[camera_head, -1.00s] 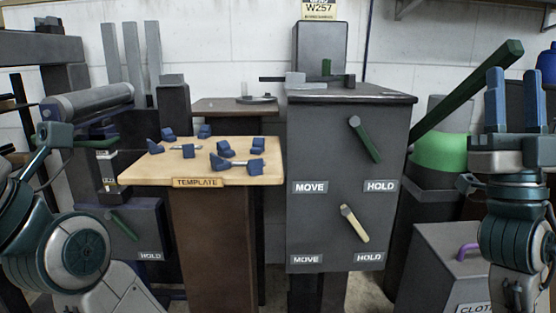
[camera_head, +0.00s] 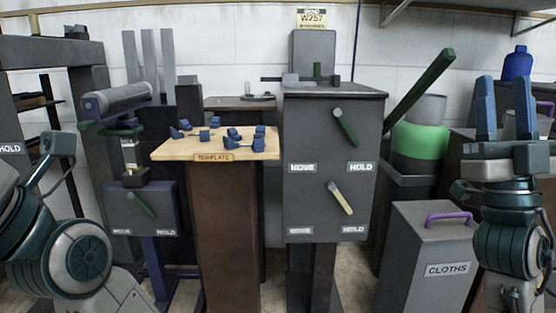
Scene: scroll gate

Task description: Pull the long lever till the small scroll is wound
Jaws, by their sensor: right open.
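A grey cabinet (camera_head: 311,150) carries a short green lever (camera_head: 346,127) above a short cream lever (camera_head: 340,198), both tilted, among MOVE and HOLD labels. A long dark green bar (camera_head: 420,86) slants up to the right beside the cabinet; I cannot tell what its lower end joins. A grey roll (camera_head: 118,99) lies on a stand at left, above a box (camera_head: 160,212) with a small green lever (camera_head: 142,205). I cannot tell which is the small scroll. My right gripper (camera_head: 506,110) is open and empty, fingers up, at far right, apart from everything. My left arm shows at left without its gripper.
A wooden table (camera_head: 180,153) marked TEMPLATE holds several blue pieces (camera_head: 243,145). A grey CLOTHS bin (camera_head: 432,240) with a purple handle stands at right. A green-banded drum (camera_head: 420,140) stands behind it. A blue bottle (camera_head: 516,65) is at back right.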

